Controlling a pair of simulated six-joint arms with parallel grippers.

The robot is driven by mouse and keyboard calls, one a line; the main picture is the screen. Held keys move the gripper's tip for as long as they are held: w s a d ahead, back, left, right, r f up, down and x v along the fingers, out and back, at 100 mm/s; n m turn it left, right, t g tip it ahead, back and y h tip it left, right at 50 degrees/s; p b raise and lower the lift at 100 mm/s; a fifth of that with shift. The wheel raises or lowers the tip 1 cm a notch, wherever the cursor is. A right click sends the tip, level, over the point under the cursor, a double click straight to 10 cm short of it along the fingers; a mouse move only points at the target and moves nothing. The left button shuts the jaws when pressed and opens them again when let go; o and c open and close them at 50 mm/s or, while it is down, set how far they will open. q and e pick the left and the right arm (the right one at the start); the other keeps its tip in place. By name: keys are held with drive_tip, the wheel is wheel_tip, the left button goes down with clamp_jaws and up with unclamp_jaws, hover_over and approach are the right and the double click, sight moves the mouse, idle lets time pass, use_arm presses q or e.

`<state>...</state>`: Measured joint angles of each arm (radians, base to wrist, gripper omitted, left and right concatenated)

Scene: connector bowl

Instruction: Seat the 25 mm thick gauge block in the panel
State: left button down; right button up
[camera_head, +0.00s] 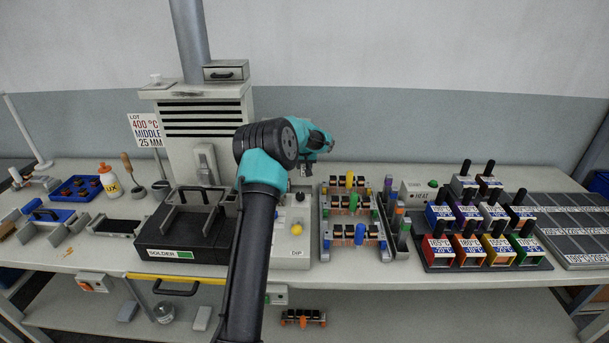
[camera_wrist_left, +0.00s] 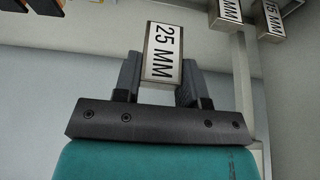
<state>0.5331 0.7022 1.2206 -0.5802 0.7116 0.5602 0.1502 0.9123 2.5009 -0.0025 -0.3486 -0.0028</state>
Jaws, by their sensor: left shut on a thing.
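The 25 mm gauge block (camera_wrist_left: 163,52) is a metal block with a white "25 MM" label, seen in the left wrist view. My left gripper (camera_wrist_left: 160,74) is shut on it, with one dark finger on each side. In the head view my left arm reaches up over the middle of the bench, and the wrist hides most of the gripper (camera_head: 304,165); the block cannot be made out there. I cannot tell for certain which part is the panel. My right gripper is not in view.
A sign (camera_head: 147,131) reads "LOT 400 °C MIDDLE 25 MM". More labelled blocks (camera_wrist_left: 227,14) show at the wrist view's top right. Coloured handled blocks (camera_head: 468,248) stand to the right.

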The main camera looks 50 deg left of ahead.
use_arm(q)
drive_tip(key=shift+r, duration=0.9)
